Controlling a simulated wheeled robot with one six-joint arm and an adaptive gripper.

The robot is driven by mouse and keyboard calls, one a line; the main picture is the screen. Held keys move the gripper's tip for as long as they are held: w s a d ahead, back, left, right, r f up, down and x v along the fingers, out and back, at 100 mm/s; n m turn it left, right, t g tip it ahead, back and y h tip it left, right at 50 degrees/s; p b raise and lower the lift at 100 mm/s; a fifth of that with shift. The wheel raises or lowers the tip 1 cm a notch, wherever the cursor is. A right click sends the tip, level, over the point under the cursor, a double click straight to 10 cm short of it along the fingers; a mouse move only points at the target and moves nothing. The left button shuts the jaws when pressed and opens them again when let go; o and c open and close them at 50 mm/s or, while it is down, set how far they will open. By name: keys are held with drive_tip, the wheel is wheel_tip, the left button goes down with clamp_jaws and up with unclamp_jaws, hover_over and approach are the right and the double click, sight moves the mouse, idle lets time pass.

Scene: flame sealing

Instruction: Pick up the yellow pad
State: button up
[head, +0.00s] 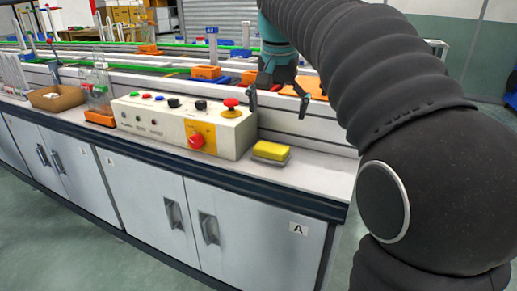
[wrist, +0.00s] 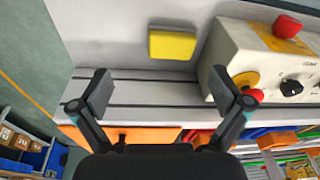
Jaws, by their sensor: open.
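The yellow pad (head: 271,151) lies on the light worktop, just right of the control box, with a grey layer under it in the head view. In the wrist view the yellow pad (wrist: 172,45) is above the middle, beyond the fingertips. My gripper (head: 277,98) is above and behind the pad, over the rail side of the worktop. In the wrist view my gripper (wrist: 160,85) has its two fingers wide apart with nothing between them. The pad is apart from both fingers.
The control box (head: 183,125) with a red emergency button (head: 231,108) stands close left of the pad. An orange tray (head: 206,72) and conveyor rails lie behind. A cardboard box (head: 56,97) and glass bottles (head: 98,90) are at left. The worktop's front edge (head: 300,200) is near.

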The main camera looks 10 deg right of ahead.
drive_tip(key=w+m+g, duration=0.1)
drive_tip(key=w, duration=0.4)
drive_tip(key=b, duration=0.3)
hover_over(271, 146)
drive_tip(key=shift+m, duration=0.3)
drive_tip(key=f, duration=0.7)
drive_tip(key=shift+s+a+f, duration=0.15)
drive_tip(key=shift+s+f, duration=0.15)
drive_tip(key=shift+f, duration=0.1)
drive_tip(key=shift+w+f+b, duration=0.1)
drive_tip(key=shift+f+b, duration=0.5)
drive_tip(key=shift+f, duration=1.95)
drive_tip(key=c, duration=0.9)
drive_tip(key=shift+r, duration=0.15)
wheel_tip(271, 146, up, 4)
drive_tip(key=shift+r+p, duration=0.1)
drive_tip(key=shift+p, duration=0.6)
drive_tip(key=s+d+r, duration=0.2)
drive_tip(key=d, duration=0.1)
drive_tip(key=s+d+r, duration=0.2)
drive_tip(key=d, duration=0.2)
drive_tip(key=s+d+r, duration=0.2)
drive_tip(key=d, duration=0.1)
drive_tip(key=shift+d+r+p, duration=0.15)
drive_tip(key=shift+r+p, duration=0.1)
drive_tip(key=shift+p, duration=0.15)
